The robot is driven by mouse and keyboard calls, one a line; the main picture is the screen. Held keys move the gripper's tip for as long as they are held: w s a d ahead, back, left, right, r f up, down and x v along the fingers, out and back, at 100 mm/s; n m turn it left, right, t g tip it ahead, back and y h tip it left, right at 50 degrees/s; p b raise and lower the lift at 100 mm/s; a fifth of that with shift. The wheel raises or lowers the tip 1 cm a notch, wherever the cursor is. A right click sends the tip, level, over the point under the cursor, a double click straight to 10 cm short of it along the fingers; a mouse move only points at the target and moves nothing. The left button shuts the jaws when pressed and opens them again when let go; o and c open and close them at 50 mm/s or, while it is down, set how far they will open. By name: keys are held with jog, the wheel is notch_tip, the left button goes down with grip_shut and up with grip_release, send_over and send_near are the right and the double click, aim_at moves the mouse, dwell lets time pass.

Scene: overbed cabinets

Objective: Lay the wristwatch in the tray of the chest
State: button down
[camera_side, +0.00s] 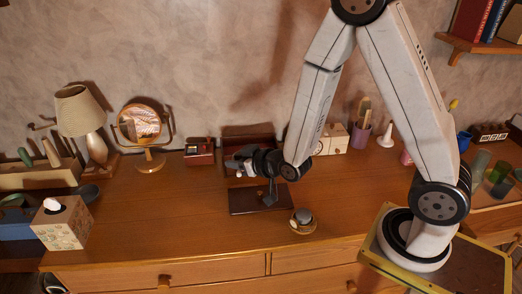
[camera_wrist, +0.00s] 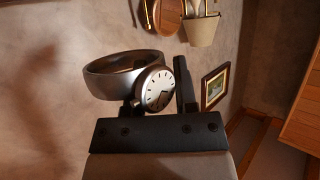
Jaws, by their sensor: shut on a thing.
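My gripper (camera_side: 244,161) is shut on the silver wristwatch (camera_wrist: 112,74), held in the air above the wooden top. In the wrist view the watch's pale round dial (camera_wrist: 157,90) sits between my two fingers (camera_wrist: 158,94), and its closed metal band loops out to the left. In the side view the watch is small and mostly merges with the gripper. A dark red-brown box (camera_side: 249,131), likely the chest, stands against the wall behind the gripper. The gripper and wrist hide part of it, and its tray cannot be made out.
A dark base (camera_side: 246,202) with an upright post stands below my wrist. A red box (camera_side: 200,152), mirror (camera_side: 141,122), lamp (camera_side: 80,109) and tissue box (camera_side: 64,226) stand left. Bare top (camera_side: 160,215) lies at front left.

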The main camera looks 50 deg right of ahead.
jog(key=shift+w+d+r, duration=0.15)
jog(key=shift+d+r, duration=0.05)
jog(key=shift+r, duration=0.45)
jog(key=shift+w+d+r, duration=0.1)
jog(key=shift+d+r, duration=0.1)
jog(key=shift+r, duration=0.4)
jog(key=shift+w+d+r, duration=0.15)
jog(key=shift+d+r, duration=0.05)
jog(key=shift+r, duration=0.45)
jog(key=shift+d, duration=0.15)
jog(key=s+d+f+n+y, duration=0.1)
jog(key=d+f, duration=0.1)
jog(key=d, duration=1.1)
jog(key=shift+d, duration=0.25)
jog(key=shift+w, duration=0.1)
jog(key=w+f, duration=0.1)
jog(key=w, duration=0.2)
jog(key=w+d+f, duration=0.1)
jog(key=w, duration=0.1)
jog(key=w+d+f, duration=0.1)
jog(key=w+f, duration=0.1)
jog(key=w, duration=0.1)
jog(key=shift+w+d+f, duration=0.1)
jog(key=shift+w+d, duration=0.05)
jog(key=shift+w, duration=0.2)
jog(key=w+f, duration=0.2)
jog(key=w+d+f, duration=0.1)
jog(key=w+f, duration=0.1)
jog(key=f, duration=0.1)
jog(key=shift+w+f, duration=0.1)
